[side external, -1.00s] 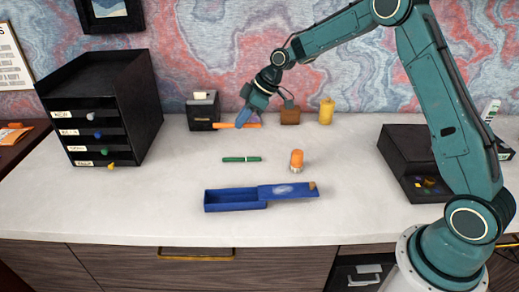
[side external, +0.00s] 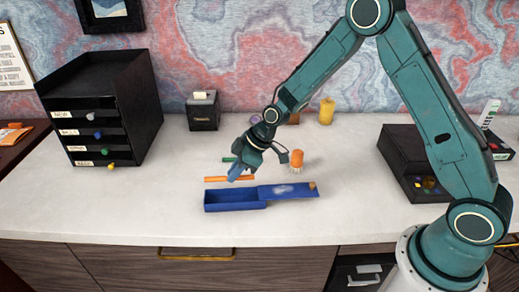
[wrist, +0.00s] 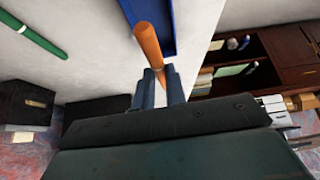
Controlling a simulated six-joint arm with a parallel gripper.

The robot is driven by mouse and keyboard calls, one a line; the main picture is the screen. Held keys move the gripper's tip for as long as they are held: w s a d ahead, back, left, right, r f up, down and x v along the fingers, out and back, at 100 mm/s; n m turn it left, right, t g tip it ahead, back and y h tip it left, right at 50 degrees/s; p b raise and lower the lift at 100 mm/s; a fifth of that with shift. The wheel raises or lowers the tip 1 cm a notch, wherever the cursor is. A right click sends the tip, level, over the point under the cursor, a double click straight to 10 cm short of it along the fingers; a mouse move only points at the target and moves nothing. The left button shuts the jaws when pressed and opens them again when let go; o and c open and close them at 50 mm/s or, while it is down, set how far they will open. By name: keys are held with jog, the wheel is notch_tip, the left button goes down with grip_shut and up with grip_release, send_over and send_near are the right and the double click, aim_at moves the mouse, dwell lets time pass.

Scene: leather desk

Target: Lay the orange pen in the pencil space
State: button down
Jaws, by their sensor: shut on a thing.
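My gripper (side external: 240,171) is shut on the orange pen (side external: 216,179) and holds it level, just behind the blue pencil box. The pen also shows between my fingers in the wrist view (wrist: 149,42). The blue pencil box (side external: 235,208) lies on the desk with its lid (side external: 290,190) slid to the right, so its left compartment, the pencil space, is open. In the wrist view the box (wrist: 161,14) is at the top, beside the pen's far end. I cannot tell the pen's exact height above the desk.
A green pen (side external: 229,159) lies behind my gripper, partly hidden. An orange-topped brush (side external: 297,160) stands to the right. A black drawer unit (side external: 105,110) is at the left, a black box (side external: 405,160) at the right. The desk front is clear.

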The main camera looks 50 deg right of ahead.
jog(key=shift+f, duration=0.1)
jog(key=shift+f, duration=2.6)
jog(key=c, duration=1.4)
grip_release()
jog(key=shift+o, duration=0.2)
jog(key=v, duration=1.3)
jog(key=shift+d+r, duration=0.15)
jog(key=shift+r, duration=0.15)
